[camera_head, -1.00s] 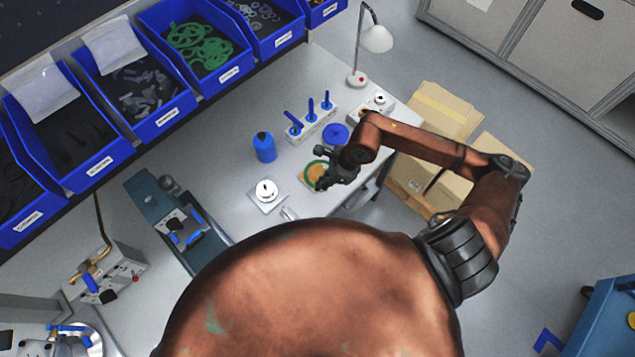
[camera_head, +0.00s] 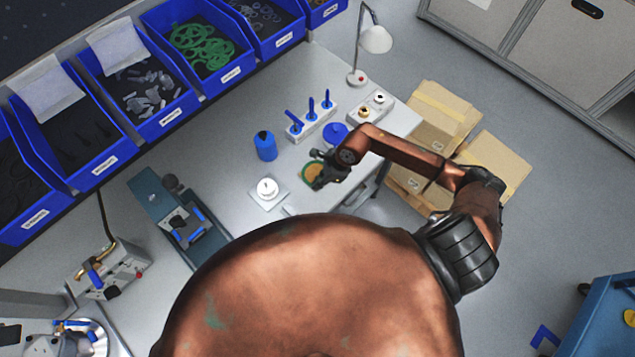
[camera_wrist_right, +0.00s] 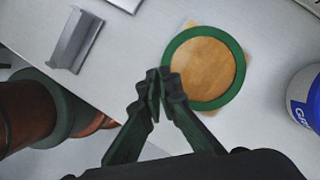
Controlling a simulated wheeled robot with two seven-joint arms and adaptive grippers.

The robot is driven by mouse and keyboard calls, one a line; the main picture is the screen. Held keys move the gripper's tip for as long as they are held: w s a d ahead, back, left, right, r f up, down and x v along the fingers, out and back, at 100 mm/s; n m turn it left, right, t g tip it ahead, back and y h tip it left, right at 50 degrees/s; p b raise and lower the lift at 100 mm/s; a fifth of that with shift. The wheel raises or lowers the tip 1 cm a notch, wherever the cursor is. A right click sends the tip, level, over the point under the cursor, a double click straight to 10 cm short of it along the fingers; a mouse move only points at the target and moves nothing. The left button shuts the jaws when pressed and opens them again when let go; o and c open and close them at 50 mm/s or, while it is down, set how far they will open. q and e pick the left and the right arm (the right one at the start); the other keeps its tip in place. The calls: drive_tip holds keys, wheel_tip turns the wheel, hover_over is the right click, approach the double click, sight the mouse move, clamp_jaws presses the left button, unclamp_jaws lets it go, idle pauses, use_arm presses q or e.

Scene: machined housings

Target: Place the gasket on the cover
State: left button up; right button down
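The gasket (camera_wrist_right: 236,82) is a flat green ring over a tan square pad (camera_wrist_right: 208,70); it also shows in the head view (camera_head: 303,173). My right gripper (camera_wrist_right: 158,78) has its fingertips drawn together at the ring's near left rim, appearing shut on it. The fingers hide that piece of rim, and I cannot tell whether the ring is raised off the pad. In the head view, my right gripper (camera_head: 319,180) is at the ring's right side. A white round part (camera_head: 267,188) on a square plate, left of the gasket, may be the cover. My left gripper is not in view.
A blue bottle (camera_head: 265,147), a blue round container (camera_head: 336,133) and a rack with blue-handled tools (camera_head: 313,122) stand behind the gasket. A grey bracket (camera_wrist_right: 75,40) lies near the table edge. Blue bins (camera_head: 215,45) line the back; a lamp (camera_head: 374,40) stands far right.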

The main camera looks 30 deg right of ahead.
drive_tip(key=c, duration=2.6)
unclamp_jaws()
drive_tip(key=shift+f, duration=0.1)
drive_tip(key=o, duration=0.4)
drive_tip(key=shift+o, duration=0.2)
drive_tip(key=shift+r, duration=0.2)
drive_tip(key=shift+d+r, duration=0.2)
drive_tip(key=shift+r, duration=0.1)
drive_tip(key=b+v, duration=0.2)
drive_tip(key=v, duration=0.9)
drive_tip(key=shift+r, duration=0.1)
